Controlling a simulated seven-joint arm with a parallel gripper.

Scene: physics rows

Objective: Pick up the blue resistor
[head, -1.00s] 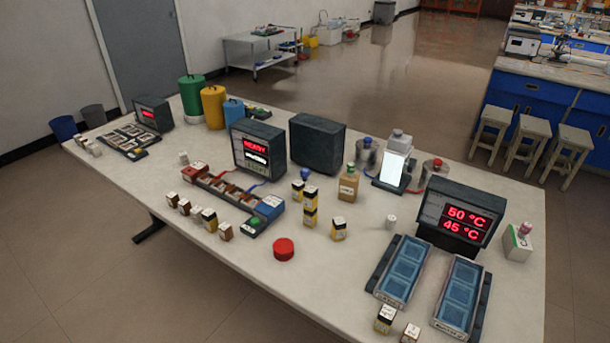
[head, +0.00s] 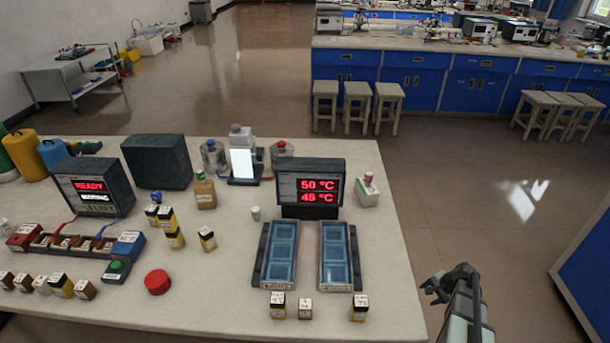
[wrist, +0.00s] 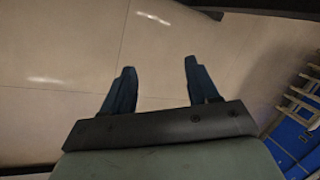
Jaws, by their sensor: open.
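My gripper (head: 432,288) is off the right edge of the table (head: 395,290) in the head view, apart from everything on it. In the wrist view my gripper (wrist: 158,70) is open, with two dark fingers apart and only floor between and beyond them. I cannot pick out a blue resistor for certain. A blue block (head: 128,243) is at the right end of a rack of small brown parts (head: 67,242) on the left of the table. No table object shows in the wrist view.
Two blue-celled trays (head: 283,250) (head: 338,252) lie before a temperature display (head: 308,186). Small labelled blocks (head: 305,308) stand along the front. A red disc (head: 157,282) lies left of them. A READY display (head: 93,187) stands at the left. Floor right of the table is open.

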